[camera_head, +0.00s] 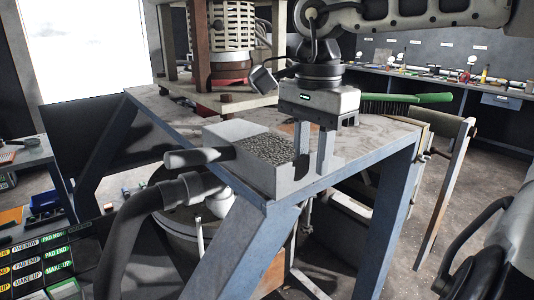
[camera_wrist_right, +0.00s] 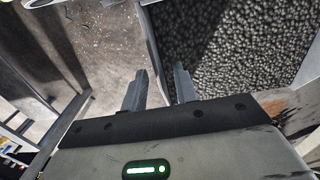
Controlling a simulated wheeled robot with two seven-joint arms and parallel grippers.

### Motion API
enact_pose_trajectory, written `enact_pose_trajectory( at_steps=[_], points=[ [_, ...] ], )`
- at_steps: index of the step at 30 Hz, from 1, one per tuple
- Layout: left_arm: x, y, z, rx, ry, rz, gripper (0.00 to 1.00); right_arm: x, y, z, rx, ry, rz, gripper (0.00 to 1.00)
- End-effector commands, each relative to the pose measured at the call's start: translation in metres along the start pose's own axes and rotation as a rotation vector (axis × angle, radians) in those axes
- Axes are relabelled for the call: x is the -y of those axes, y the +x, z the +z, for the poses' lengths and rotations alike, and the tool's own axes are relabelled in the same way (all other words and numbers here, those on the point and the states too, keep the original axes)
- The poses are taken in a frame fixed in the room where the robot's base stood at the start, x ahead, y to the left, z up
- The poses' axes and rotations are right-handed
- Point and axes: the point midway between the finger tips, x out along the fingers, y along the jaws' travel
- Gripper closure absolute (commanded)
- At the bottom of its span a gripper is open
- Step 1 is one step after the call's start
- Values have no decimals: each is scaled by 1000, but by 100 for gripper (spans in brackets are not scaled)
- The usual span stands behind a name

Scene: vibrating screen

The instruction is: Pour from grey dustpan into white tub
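The grey dustpan (camera_head: 255,181) sits at the front corner of the blue-framed table, filled with dark grey pellets (camera_head: 268,148). Its handle (camera_head: 195,157) points left past the table edge. My right gripper (camera_head: 313,150) points down at the dustpan's right side, with its two fingers apart. In the right wrist view, the fingers (camera_wrist_right: 160,88) stand on either side of the dustpan's thin wall, and pellets (camera_wrist_right: 235,45) lie to the right. Whether they touch the wall I cannot tell. A pale round vessel (camera_head: 186,232), possibly the white tub, is partly hidden below the table. My left gripper is out of view.
A thick dark hose (camera_head: 133,235) runs below the dustpan handle. A wooden frame with a cage-like machine (camera_head: 232,35) stands behind. A green-handled brush (camera_head: 400,99) lies at the table's right. Much of the tabletop behind the dustpan is clear.

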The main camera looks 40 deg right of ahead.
Motion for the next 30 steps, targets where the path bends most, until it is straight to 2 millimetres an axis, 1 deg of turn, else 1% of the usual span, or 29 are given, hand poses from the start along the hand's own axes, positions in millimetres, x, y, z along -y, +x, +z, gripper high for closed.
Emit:
enact_pose_trajectory(
  at_steps=[2,7,8,9,11,23,26,29,30],
  points=[
    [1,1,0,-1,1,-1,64,0,4,0,-1,0,1,71],
    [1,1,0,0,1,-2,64,0,4,0,0,0,1,71],
    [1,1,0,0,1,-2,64,0,4,0,0,0,1,74],
    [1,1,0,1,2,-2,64,0,4,0,0,0,1,85],
    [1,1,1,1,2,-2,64,0,4,0,0,0,1,100],
    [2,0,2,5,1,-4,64,0,2,0,0,1,-2,100],
    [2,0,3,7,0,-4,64,1,-4,0,0,1,-4,100],
    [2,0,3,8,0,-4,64,1,-13,0,-1,2,-4,100],
    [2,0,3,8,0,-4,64,1,-20,0,-1,2,-5,100]
  ],
)
